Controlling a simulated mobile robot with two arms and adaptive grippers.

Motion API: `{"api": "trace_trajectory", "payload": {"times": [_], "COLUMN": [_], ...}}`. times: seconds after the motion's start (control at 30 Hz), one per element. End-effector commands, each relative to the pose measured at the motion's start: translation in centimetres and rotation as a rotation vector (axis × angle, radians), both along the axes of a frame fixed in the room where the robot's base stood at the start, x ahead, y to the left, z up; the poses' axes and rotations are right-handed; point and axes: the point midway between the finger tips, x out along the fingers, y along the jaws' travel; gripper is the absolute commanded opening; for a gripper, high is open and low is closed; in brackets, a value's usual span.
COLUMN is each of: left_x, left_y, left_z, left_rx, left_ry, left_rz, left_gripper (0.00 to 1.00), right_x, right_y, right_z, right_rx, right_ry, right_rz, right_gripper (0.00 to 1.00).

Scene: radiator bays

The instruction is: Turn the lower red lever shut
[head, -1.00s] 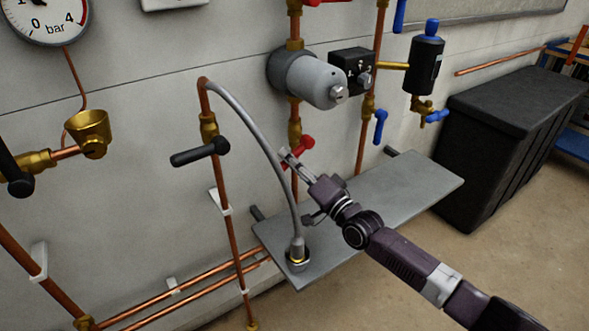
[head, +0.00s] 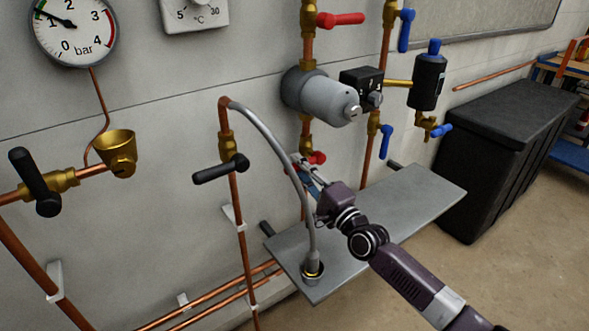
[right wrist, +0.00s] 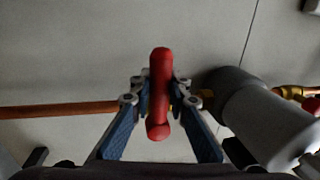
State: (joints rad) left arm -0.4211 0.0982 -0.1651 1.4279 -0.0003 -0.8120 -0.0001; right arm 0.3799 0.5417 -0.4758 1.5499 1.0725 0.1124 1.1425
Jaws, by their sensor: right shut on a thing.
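The lower red lever (head: 317,158) sits on the vertical copper pipe below the grey pump, partly hidden by my gripper in the head view. My right gripper (head: 300,168) reaches it from the front right and is shut on it. In the right wrist view, the lower red lever (right wrist: 159,85) stands between the fingertips of my right gripper (right wrist: 160,102) and lies across the copper pipe. My left gripper is not in view.
The grey pump (head: 318,95) juts out just above the lower lever. A grey hose (head: 285,155) arches close to the left of my gripper, down to a metal shelf (head: 415,205). A black-handled valve (head: 220,170) is further left. A black bin (head: 505,150) stands right.

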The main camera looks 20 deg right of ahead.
Motion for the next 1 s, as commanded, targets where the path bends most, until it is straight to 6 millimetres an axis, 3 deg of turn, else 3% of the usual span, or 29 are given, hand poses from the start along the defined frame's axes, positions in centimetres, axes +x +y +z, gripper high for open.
{"api": "trace_trajectory", "payload": {"times": [0.37,0.4,0.53,0.87,1.0], "left_x": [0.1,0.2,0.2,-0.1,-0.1], "left_y": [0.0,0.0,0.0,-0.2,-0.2], "left_z": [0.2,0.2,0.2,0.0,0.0], "left_rx": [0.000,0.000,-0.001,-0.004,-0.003], "left_ry": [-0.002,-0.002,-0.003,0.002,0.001], "left_rz": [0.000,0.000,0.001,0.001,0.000], "left_gripper": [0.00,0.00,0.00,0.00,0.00], "right_x": [0.0,0.0,0.0,-0.2,-1.3], "right_y": [0.0,0.0,0.0,-0.1,-0.5], "right_z": [0.1,0.1,0.1,0.0,-0.4], "right_rx": [0.011,0.010,0.009,0.006,0.006], "right_ry": [0.003,0.002,0.002,0.002,0.004], "right_rz": [0.001,0.001,0.002,0.001,0.001], "right_gripper": [0.00,0.20,0.34,0.34,0.34]}}
